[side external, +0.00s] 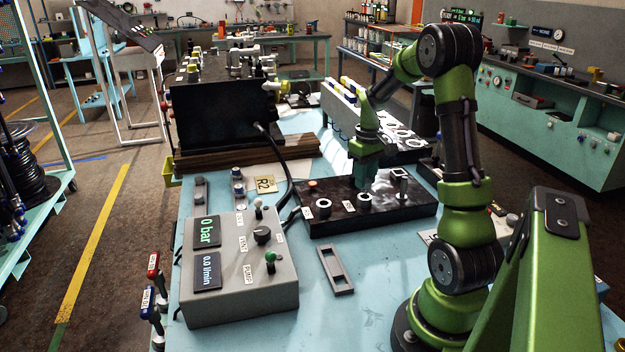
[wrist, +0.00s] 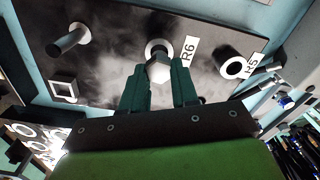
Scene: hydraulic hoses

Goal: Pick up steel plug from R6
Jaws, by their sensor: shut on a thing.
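The steel plug (wrist: 158,73) shows in the wrist view as a pale hex-shaped head between my fingertips. My gripper (wrist: 159,82) is shut on it, one teal finger on each side. The light ring of port R6 (wrist: 156,47) shows just behind the plug, next to the R6 label (wrist: 188,49). I cannot tell whether the plug is still seated in the port or clear of it. In the side view my gripper (side external: 362,181) points down close above the dark block (side external: 425,207), at the R6 ring (side external: 364,201). The plug is hard to make out there.
The R5 ring (wrist: 235,68) and an upright metal post (wrist: 72,39) flank R6 on the same block. A grey control box (side external: 240,275) stands left of the block, with a black hose (side external: 285,170) behind it. A slotted grey plate (side external: 336,270) lies on the blue table.

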